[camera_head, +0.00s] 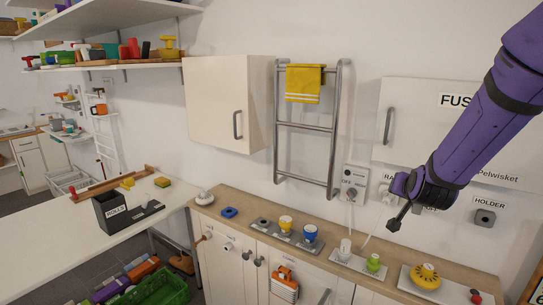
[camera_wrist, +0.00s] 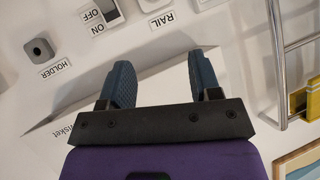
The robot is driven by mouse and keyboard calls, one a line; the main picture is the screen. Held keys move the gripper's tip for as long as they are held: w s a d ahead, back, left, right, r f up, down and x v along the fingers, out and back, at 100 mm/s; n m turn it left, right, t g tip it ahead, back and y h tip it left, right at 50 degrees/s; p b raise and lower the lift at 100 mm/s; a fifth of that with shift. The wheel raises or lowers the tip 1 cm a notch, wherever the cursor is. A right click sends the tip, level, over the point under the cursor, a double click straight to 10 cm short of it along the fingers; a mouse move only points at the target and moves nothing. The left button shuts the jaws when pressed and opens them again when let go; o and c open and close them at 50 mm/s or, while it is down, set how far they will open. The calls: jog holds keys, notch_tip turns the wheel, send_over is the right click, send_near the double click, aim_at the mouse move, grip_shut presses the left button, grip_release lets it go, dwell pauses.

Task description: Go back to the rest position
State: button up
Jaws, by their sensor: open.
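My purple arm reaches in from the upper right in the head view. My gripper (camera_head: 396,208) hangs in the air in front of the white wall, above the wooden counter. In the wrist view my gripper (camera_wrist: 163,82) has two blue textured fingers set well apart. Nothing is between the fingers, and they touch nothing that I can see. In the head view the arm covers part of the white cabinet marked "FUS" (camera_head: 405,112) and some wall labels.
The wooden counter (camera_head: 335,240) below carries cups, a yellow round thing (camera_head: 425,276) and small plates. A towel rail (camera_head: 305,127) with a yellow towel (camera_head: 304,83) and a closed white cabinet (camera_head: 215,105) are left of the arm. The holder (camera_head: 485,216) is on the wall.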

jog(key=s+a+r+n+g+y, duration=0.2)
jog(key=s+r, duration=0.3)
jog(key=s, duration=0.3)
jog(key=s+a+r+n+g+y, duration=0.1)
jog(key=s+a+r+n+y, duration=0.15)
jog(key=s+r, duration=0.4)
jog(key=s+r+n+g+h, duration=0.1)
jog(key=s+r+g, duration=0.1)
jog(key=s, duration=1.6)
jog(key=shift+a+n+g, duration=0.15)
jog(key=shift+n+g, duration=0.2)
jog(key=shift+g, duration=0.35)
